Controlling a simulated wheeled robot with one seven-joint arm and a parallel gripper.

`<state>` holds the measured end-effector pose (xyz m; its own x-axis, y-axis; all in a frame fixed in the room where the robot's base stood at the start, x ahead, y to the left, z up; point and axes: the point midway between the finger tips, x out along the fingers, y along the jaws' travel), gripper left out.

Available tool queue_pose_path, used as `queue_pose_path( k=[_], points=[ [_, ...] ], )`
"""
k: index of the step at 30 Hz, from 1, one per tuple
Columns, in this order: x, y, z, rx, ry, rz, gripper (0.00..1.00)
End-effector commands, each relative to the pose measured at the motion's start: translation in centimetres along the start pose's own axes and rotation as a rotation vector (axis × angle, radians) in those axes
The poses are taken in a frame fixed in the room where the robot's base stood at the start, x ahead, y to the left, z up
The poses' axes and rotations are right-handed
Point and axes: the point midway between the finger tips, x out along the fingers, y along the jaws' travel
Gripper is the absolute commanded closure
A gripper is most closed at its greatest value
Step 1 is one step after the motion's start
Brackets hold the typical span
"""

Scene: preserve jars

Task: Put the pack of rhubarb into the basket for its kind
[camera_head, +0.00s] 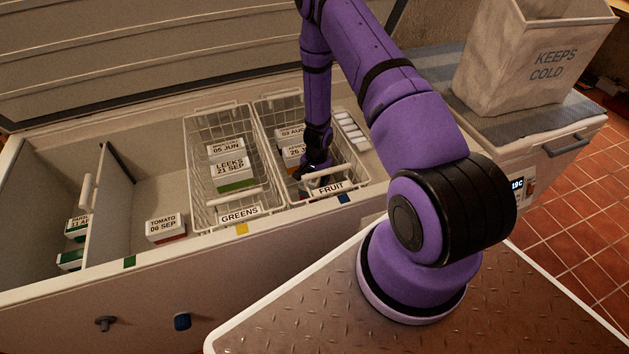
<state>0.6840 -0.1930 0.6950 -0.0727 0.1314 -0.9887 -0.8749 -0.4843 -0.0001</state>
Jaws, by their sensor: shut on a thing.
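The wire basket labelled FRUIT (366,181) sits in the open chest freezer. My gripper (316,172) is down inside this basket, close behind its front wall and handle. It is shut on a pack, of which only a pale sliver (322,181) shows beneath the fingers. Its label is hidden, so I cannot read whether it says rhubarb. Behind my gripper, packs dated 03 AUG (291,133) and 26 J... (295,152) lie in the same basket, their names partly covered. I cannot tell whether the held pack touches the basket floor.
The GREENS basket (195,170) stands to the left with a leeks pack (232,170) and another pack. A tomato pack (165,226) lies on the freezer floor, left of it. A divider (108,195) and more packs are further left. A KEEPS COLD bag (540,60) stands at right.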

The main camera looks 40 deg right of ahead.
Motion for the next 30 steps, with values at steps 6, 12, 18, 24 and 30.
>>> queue_pose_path(
  k=[6,12,18,24,30],
  points=[
    [0.8,-0.1,-0.1,0.001,0.001,-0.001,0.76],
    [0.9,0.0,-0.1,0.001,0.001,-0.001,0.76],
    [1.0,0.0,-0.1,0.0,0.0,0.0,0.13],
    [1.0,0.0,-0.1,0.0,0.0,0.0,0.13],
    [-0.1,-0.1,-0.1,-0.001,0.001,-0.001,0.13]
  ],
)
